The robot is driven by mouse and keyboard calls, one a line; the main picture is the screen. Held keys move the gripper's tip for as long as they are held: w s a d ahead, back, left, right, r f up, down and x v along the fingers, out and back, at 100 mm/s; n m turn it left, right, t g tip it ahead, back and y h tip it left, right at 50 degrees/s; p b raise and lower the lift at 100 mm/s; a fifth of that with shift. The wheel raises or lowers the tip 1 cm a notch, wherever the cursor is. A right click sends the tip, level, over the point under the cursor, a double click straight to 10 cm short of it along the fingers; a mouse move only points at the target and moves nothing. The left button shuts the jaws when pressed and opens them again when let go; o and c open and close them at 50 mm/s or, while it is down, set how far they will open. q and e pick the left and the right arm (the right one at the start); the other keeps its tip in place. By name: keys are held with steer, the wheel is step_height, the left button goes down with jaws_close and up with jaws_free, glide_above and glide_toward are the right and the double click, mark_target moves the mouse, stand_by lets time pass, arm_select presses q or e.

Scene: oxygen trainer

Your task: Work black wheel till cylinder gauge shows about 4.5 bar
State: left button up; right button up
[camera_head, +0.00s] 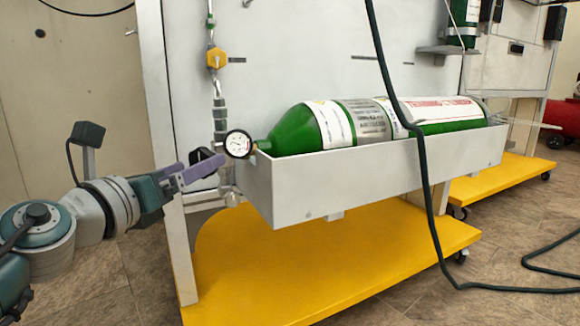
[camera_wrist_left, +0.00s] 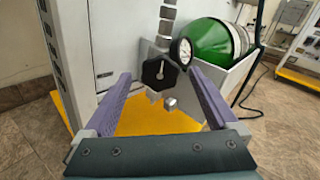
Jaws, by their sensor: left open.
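The black wheel (camera_wrist_left: 160,74) is a dark knob with a white pointer mark, on the valve in front of the cylinder. In the head view the black wheel (camera_head: 205,156) is partly hidden behind my gripper's fingers. The cylinder gauge (camera_head: 238,144) is a round white dial with a black rim beside the cylinder's neck. It also shows in the left wrist view (camera_wrist_left: 184,51); its reading is too small to tell. The green cylinder (camera_head: 300,130) lies in a white tray. My left gripper (camera_head: 202,168) is open, its purple fingers apart, with the wheel ahead between them. My right gripper is not in view.
The white tray (camera_head: 330,190) sits above a yellow base (camera_head: 330,265) on wheels. A yellow valve (camera_head: 216,58) is on the pipe above. A black hose (camera_head: 416,150) hangs in front of the tray.

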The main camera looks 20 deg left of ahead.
arm_select(q)
steer(key=shift+w, duration=0.8)
steer(key=shift+c, duration=0.3)
steer(key=c, duration=1.3)
steer(key=shift+n, duration=0.4)
steer(key=shift+a+f+n+p, duration=0.1)
steer(key=shift+n+p, duration=1.85)
steer(key=shift+n, duration=2.95)
